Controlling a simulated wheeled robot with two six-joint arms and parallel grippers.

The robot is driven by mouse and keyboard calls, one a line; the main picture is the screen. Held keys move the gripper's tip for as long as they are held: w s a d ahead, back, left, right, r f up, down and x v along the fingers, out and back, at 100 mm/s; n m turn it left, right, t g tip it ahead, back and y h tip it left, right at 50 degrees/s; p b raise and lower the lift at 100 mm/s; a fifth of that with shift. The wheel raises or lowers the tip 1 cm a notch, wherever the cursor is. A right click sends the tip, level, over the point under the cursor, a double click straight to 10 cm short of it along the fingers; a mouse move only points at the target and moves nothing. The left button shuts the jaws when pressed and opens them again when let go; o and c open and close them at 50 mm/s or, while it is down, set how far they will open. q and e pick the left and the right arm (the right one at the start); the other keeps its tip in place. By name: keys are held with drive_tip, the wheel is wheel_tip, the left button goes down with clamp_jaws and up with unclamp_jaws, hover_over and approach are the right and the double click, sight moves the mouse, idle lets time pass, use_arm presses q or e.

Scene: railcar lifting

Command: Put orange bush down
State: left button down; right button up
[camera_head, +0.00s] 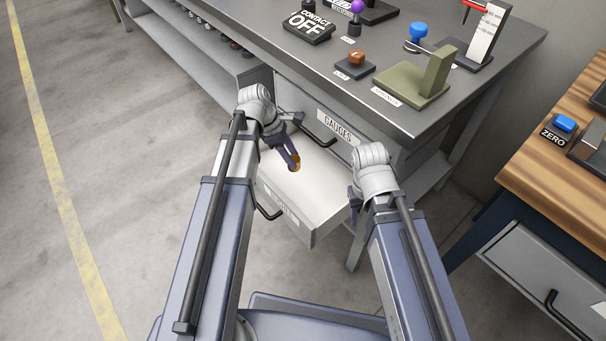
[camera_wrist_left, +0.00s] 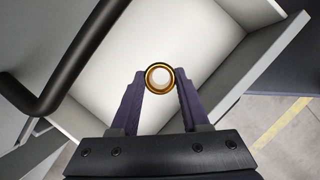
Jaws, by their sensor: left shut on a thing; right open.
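The orange bush (camera_wrist_left: 160,66) is a small ring seen end-on between the fingertips of my left gripper (camera_wrist_left: 160,90) in the left wrist view. In the head view the bush (camera_head: 296,161) shows as a small orange-brown spot at the tip of my left gripper (camera_head: 291,158). The left gripper is shut on it, over the inside of an open pale drawer (camera_head: 314,240). I cannot tell whether the bush touches the drawer floor. My right gripper (camera_head: 355,202) is beside the drawer's right side, and its fingers are mostly hidden behind its wrist.
A grey bench (camera_head: 440,105) stands above the drawer, with a closed "GAUGES" drawer (camera_head: 338,126) under its top. On it are a brown knob (camera_head: 356,58), a green bracket (camera_head: 420,85) and a "CONTACT OFF" sign (camera_head: 308,27). A wooden-topped bench (camera_head: 545,170) stands at right.

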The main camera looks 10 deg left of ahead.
use_arm(q)
wheel_tip(320, 180, down, 5)
drive_tip(key=b, duration=0.4)
drive_tip(key=shift+f+b, duration=0.2)
drive_tip(key=shift+b, duration=0.1)
drive_tip(key=shift+f, duration=0.15)
wheel_tip(320, 180, down, 3)
drive_tip(key=b, duration=0.3)
drive_tip(key=shift+f+b, duration=0.2)
drive_tip(key=shift+b, duration=0.15)
drive_tip(key=shift+f, duration=0.2)
drive_tip(key=shift+c, duration=1.9)
unclamp_jaws()
drive_tip(key=shift+r, duration=0.1)
